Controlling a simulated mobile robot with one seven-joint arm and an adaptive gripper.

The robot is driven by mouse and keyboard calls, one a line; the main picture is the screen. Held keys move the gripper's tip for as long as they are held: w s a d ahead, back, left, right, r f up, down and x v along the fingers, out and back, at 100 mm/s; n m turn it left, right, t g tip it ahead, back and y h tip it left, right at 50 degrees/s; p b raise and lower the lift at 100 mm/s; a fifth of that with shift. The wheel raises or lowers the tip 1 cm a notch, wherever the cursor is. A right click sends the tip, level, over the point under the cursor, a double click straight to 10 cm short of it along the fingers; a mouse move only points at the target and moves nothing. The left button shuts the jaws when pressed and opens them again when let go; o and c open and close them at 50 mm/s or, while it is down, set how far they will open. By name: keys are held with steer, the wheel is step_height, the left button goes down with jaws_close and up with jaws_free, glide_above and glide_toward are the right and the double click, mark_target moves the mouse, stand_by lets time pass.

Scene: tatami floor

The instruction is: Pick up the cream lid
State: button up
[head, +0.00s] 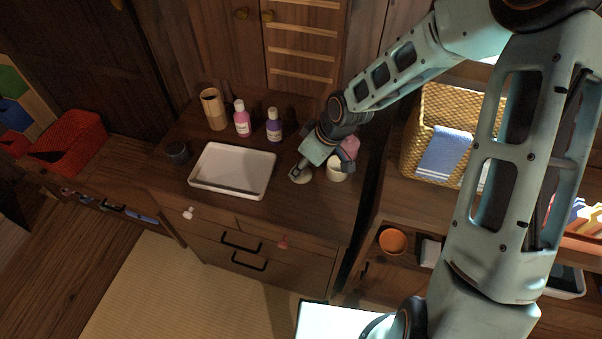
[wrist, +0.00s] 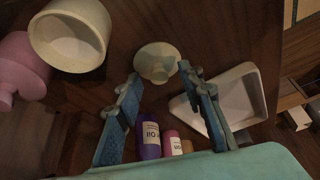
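The cream lid (wrist: 157,55) is a round disc with a knob, lying on the wooden cabinet top. In the head view it shows as a small pale disc (head: 301,179) just below my gripper (head: 303,168). In the wrist view my gripper (wrist: 161,78) is open, with its two blue fingers on either side of the line to the knob. The lid lies at the fingertips, and nothing is visibly held. Whether a finger touches it I cannot tell. An open cream pot (wrist: 68,36) stands beside the lid, also in the head view (head: 338,171).
A pink object (head: 350,147) stands behind the pot. A white tray (head: 233,169) lies left of my gripper. Pink (head: 242,121) and purple (head: 274,126) bottles, a tan cup (head: 213,109) and a dark cup (head: 177,152) stand around the tray. Clear wood lies in front of the lid.

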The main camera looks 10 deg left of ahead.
jaws_close()
steer(key=shift+r, duration=0.1)
stand_by(0.3)
steer(key=shift+r, duration=0.2)
step_height(320, 180, up, 3)
steer(key=shift+s+d+r+p, duration=0.15)
steer(key=shift+r+p, duration=0.05)
steer(key=shift+p, duration=0.35)
steer(key=s+d+r+p, duration=0.3)
steer(key=s+r+p, duration=0.2)
steer(key=s+r, duration=0.4)
steer(key=shift+s, duration=2)
